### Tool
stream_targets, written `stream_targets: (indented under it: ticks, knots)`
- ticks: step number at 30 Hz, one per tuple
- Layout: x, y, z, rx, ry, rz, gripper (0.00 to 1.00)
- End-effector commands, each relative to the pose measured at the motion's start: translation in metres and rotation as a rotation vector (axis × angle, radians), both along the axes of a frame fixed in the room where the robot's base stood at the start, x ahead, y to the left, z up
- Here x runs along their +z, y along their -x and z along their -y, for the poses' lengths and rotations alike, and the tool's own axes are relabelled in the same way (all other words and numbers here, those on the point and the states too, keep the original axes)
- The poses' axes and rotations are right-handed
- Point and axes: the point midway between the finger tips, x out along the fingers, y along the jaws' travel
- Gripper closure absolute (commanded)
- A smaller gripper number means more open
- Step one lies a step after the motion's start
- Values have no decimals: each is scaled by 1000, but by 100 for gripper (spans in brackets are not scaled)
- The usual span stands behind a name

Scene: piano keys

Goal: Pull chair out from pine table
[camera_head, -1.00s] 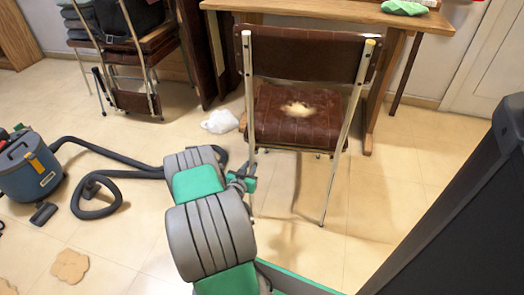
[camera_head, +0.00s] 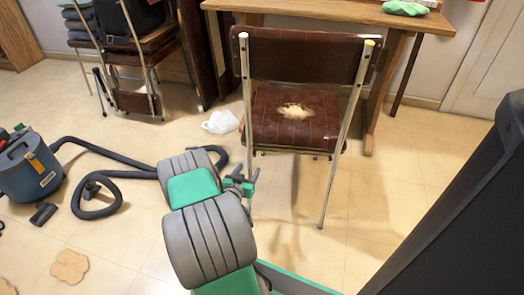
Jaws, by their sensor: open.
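The chair (camera_head: 300,118) has a dark brown padded seat with a worn pale patch, a brown backrest and thin metal legs. It stands in front of the pine table (camera_head: 330,10), its back toward me. My gripper (camera_head: 245,178) is small in view, just beyond my grey and green arm, beside the chair's left back leg. It is open. I cannot tell whether its fingers touch or surround the leg. The table's left underside is partly hidden by the chair.
A blue-grey vacuum cleaner (camera_head: 28,165) with a dark hose (camera_head: 120,171) lies on the floor at left. A white crumpled bag (camera_head: 220,121) lies left of the chair. Another chair (camera_head: 140,60) with a dark bag stands at the back left.

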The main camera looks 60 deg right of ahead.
Motion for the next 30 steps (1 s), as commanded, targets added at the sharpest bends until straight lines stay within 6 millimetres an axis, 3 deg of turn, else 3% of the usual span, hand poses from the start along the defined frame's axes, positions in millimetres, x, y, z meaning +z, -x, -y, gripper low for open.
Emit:
stream_targets:
  ticks: [7,30]
  knots:
    - [0,-1,-6,4,0,0,45]
    - [1,10,-94,5,0,-1,45]
